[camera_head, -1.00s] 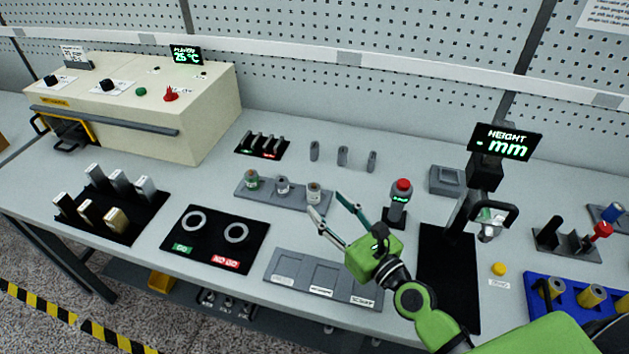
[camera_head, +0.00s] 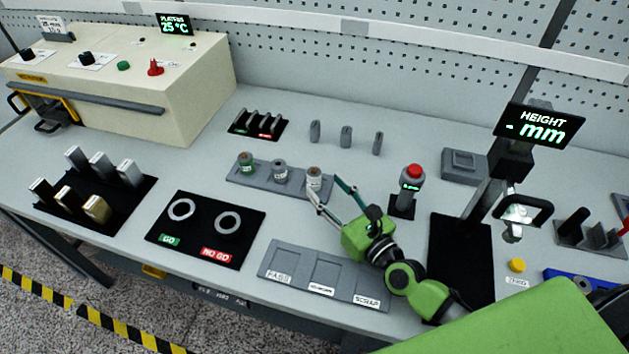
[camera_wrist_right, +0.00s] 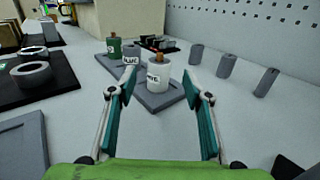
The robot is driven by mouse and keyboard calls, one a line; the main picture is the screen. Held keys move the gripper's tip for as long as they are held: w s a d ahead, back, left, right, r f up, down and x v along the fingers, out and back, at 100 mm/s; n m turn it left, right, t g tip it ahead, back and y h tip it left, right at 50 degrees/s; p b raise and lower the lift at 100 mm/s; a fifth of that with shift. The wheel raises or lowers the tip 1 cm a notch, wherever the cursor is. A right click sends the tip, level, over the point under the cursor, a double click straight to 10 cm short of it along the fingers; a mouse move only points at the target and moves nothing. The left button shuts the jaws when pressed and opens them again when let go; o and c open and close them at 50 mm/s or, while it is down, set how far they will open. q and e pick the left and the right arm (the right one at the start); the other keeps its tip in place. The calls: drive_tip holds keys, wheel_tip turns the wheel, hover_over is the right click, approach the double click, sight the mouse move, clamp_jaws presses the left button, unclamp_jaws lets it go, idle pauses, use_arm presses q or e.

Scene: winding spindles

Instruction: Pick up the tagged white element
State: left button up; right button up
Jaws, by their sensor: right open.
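The tagged white element (camera_head: 314,177) is a small white cylinder with a brownish top. It stands upright at the right end of a grey holder (camera_head: 262,185). My left gripper is not in view.
On the same holder stand a green cylinder (camera_head: 246,164) and a grey one (camera_head: 280,171). Grey posts (camera_head: 346,137) stand behind. A red-topped device (camera_head: 411,185) is to the right. A three-part tray (camera_head: 326,274) lies in front. A height gauge (camera_head: 507,160) stands further right.

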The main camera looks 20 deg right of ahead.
sight(319, 179)
drive_tip(key=shift+p+x, duration=0.7)
drive_tip(key=shift+x, duration=2.5)
drive_tip(key=shift+s, duration=0.1)
drive_tip(key=c, duration=1.2)
